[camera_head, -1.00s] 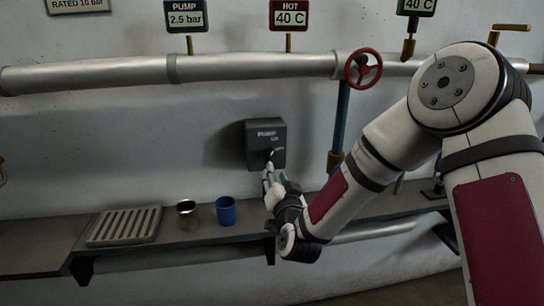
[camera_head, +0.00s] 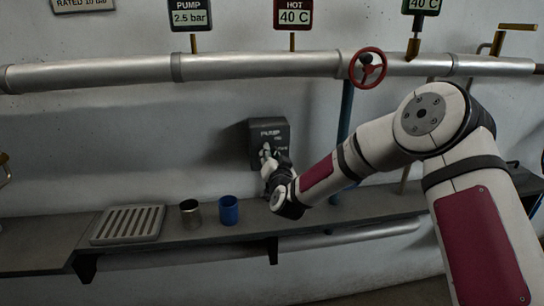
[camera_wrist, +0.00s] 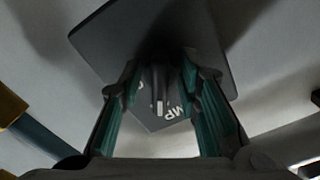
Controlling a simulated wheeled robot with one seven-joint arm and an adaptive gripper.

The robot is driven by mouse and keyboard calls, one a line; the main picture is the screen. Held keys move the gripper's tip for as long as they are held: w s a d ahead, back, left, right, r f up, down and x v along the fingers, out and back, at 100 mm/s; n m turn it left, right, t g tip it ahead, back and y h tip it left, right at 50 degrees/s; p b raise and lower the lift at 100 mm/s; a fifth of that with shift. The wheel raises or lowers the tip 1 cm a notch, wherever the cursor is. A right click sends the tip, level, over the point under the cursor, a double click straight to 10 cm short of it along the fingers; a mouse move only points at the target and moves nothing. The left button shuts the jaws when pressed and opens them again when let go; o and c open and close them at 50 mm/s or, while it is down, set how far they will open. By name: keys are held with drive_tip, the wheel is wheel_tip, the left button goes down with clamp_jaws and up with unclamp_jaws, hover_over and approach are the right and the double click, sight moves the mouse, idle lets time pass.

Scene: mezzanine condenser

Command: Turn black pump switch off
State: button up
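The black pump switch box (camera_head: 282,136) is mounted on the wall in the head view, with "PUMP" lettering on its face. My gripper (camera_head: 267,152) is at the lower part of this face and hides its lever there. In the wrist view the box (camera_wrist: 100,42) appears rotated, and a dark lever with a white mark (camera_wrist: 159,106) stands between my two teal-padded fingers (camera_wrist: 160,72). The fingers are apart, one on each side of the lever, with gaps visible. Whether either fingertip touches the box cannot be told.
A grey pipe (camera_head: 260,65) with a red valve wheel (camera_head: 367,68) runs above. A blue vertical pipe (camera_head: 346,112) stands right of the switch.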

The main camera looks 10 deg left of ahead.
clamp_jaws()
drive_tip(key=m+b, duration=0.1)
drive_tip(key=m, duration=0.5)
drive_tip(key=shift+d, duration=0.1)
drive_tip(key=m+b, duration=0.1)
drive_tip(key=m, duration=0.5)
idle(0.4)
idle(0.3)
